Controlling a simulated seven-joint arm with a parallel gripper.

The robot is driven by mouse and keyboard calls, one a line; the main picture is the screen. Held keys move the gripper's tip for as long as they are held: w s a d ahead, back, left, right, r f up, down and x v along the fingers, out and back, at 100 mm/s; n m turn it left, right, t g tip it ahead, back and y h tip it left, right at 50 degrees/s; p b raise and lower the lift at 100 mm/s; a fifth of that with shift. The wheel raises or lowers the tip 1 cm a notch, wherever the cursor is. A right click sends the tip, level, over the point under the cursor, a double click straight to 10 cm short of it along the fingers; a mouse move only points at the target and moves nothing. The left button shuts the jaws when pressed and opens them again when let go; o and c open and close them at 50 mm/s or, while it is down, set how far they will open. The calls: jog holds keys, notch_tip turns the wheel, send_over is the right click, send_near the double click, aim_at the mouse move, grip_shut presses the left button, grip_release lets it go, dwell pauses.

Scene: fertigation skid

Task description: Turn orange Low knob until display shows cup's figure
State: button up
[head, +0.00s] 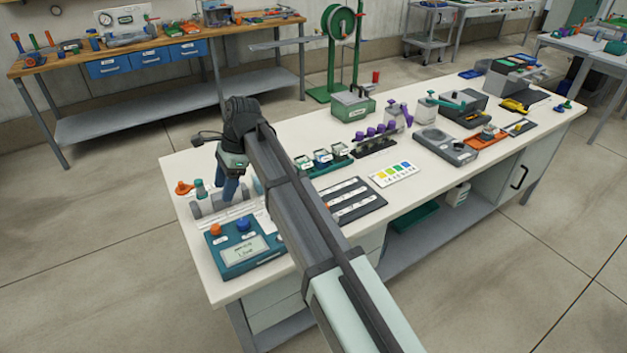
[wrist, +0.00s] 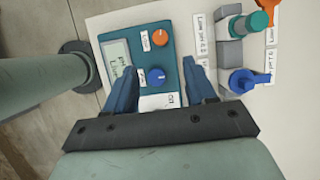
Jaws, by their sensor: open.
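The teal control box (head: 240,262) stands at the near left corner of the bench. It has an orange knob (head: 215,229), a blue knob (head: 243,225) and a grey display (head: 243,248) whose text is too small to read. In the wrist view the orange knob (wrist: 158,37) is beyond my fingertips, and the blue knob (wrist: 155,77) lies between the two fingers in the picture. My gripper (wrist: 160,68) is open and empty above the box. Several labelled cups (head: 322,156) sit in a green tray; their figures are not legible.
Beside the box, grey holders carry a teal-capped bottle (wrist: 240,24) and a blue-capped piece (wrist: 241,81), close to my right finger. A dark tray (head: 355,201) and a colour card (head: 395,174) lie further right. My arm crosses above the bench.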

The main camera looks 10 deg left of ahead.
jog(key=w+d+f+t+h, duration=0.1)
jog(key=w+d+f, duration=0.1)
jog(key=w+d, duration=0.4)
jog(key=w+d+f+t+h, duration=0.1)
jog(key=w+d, duration=0.5)
jog(key=d, duration=0.8)
jog(key=shift+w+d+f+t, duration=0.25)
jog(key=shift+f+t, duration=0.25)
jog(key=shift+f, duration=0.35)
jog(key=shift+a, duration=0.15)
notch_tip(320, 180, up, 7)
jog(key=n+h, duration=0.1)
jog(key=n, duration=1.3)
send_over(215, 226)
notch_tip(215, 226, down, 14)
jog(key=shift+s, duration=0.1)
